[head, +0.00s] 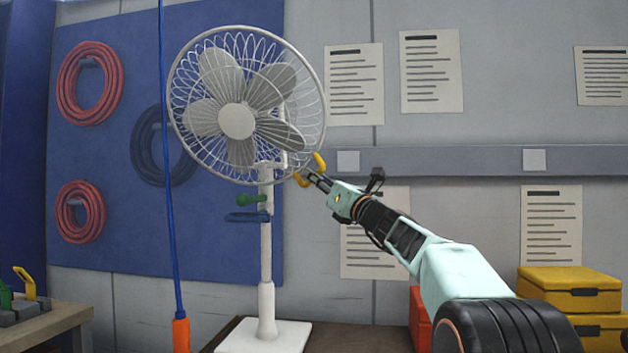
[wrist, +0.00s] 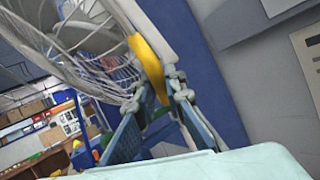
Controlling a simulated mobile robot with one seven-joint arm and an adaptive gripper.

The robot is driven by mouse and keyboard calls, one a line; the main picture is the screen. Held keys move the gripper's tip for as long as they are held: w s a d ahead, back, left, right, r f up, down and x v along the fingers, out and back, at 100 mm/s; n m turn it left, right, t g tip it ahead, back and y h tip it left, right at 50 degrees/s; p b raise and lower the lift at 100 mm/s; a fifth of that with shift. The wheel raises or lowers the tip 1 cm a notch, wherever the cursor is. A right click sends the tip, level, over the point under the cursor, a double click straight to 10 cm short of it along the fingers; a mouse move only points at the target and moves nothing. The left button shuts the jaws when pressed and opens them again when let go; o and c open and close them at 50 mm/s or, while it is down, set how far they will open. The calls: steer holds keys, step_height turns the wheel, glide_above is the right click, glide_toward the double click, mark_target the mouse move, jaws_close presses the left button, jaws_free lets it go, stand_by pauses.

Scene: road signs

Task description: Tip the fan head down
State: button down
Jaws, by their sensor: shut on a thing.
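A white standing fan is in the head view, with its round wire-cage head (head: 237,120) facing the camera. The head sits on a white pole (head: 266,250) with a square white base (head: 265,337). A yellow handle (head: 319,162) is at the lower right of the fan head. My gripper (head: 309,176) reaches it from the right and is shut on it. In the wrist view the yellow handle (wrist: 148,65) stands between my gripper's fingertips (wrist: 156,98), with the cage (wrist: 85,42) beside it on the left. The handle's gripped part is partly hidden.
A green knob (head: 251,199) and a blue lever (head: 247,216) are on the pole below the head. A blue cable (head: 168,200) hangs in front, left of the pole. Yellow boxes (head: 570,290) stand at the lower right. The wall right of the fan carries paper sheets.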

stand_by(0.3)
steer(key=c, duration=2)
jaws_free()
steer(key=shift+o, duration=0.2)
steer(key=v, duration=1.2)
